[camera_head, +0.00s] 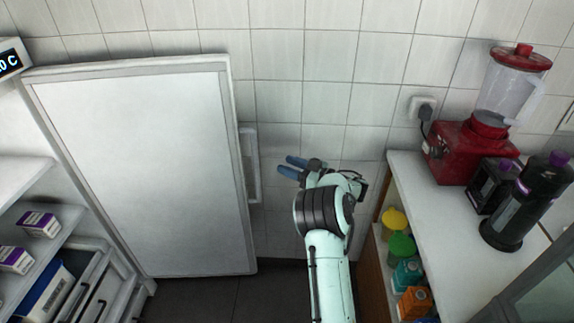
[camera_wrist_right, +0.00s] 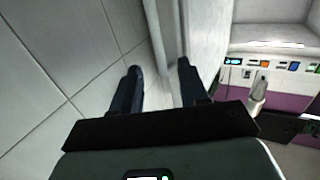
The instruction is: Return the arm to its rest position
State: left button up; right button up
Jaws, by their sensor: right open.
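My right arm reaches up the middle of the head view. Its gripper (camera_head: 291,168) is near the handle side of an open white fridge door, in front of the tiled wall. In the right wrist view the two dark fingers of the right gripper (camera_wrist_right: 160,88) stand apart with nothing between them. The door's pale edge and handle (camera_wrist_right: 163,35) lie beyond the fingers. In the head view the handle (camera_head: 250,165) is left of the gripper, and a gap shows between them. My left gripper is not in view.
The fridge door (camera_head: 140,170) stands wide open at left, beside shelves with purple-and-white boxes (camera_head: 40,224).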

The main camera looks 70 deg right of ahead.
dwell(0.4)
jog(key=w+a+f+m+g+h, duration=0.1)
jog(key=w+a+f+m+g, duration=0.3)
jog(key=f, duration=0.6)
jog(key=w+a+f+m+t+h, duration=0.1)
jog(key=w+a+f+h, duration=0.15)
jog(key=w+f, duration=0.5)
jog(key=s+a+f+g+y, duration=0.1)
jog(key=a+f+g+y, duration=0.4)
jog(key=a+f, duration=1.4)
jog(key=s+a+f+g+y, duration=0.1)
jog(key=s+a+f+g, duration=0.15)
jog(key=a, duration=0.55)
jog(key=s+a+f+g+y, duration=0.2)
jog(key=s+a+f, duration=0.15)
jog(key=a, duration=0.55)
jog(key=s+a+n+g+y, duration=0.3)
jog(key=s+a+g, duration=0.3)
jog(key=s+a, duration=0.8)
pick_arm(q)
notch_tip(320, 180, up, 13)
jog(key=p, duration=1.3)
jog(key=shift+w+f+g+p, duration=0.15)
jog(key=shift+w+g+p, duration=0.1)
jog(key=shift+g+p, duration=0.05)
pick_arm(e)
notch_tip(320, 180, up, 14)
jog(key=w, duration=0.2)
jog(key=shift+a+f, duration=0.15)
jog(key=shift+f, duration=0.05)
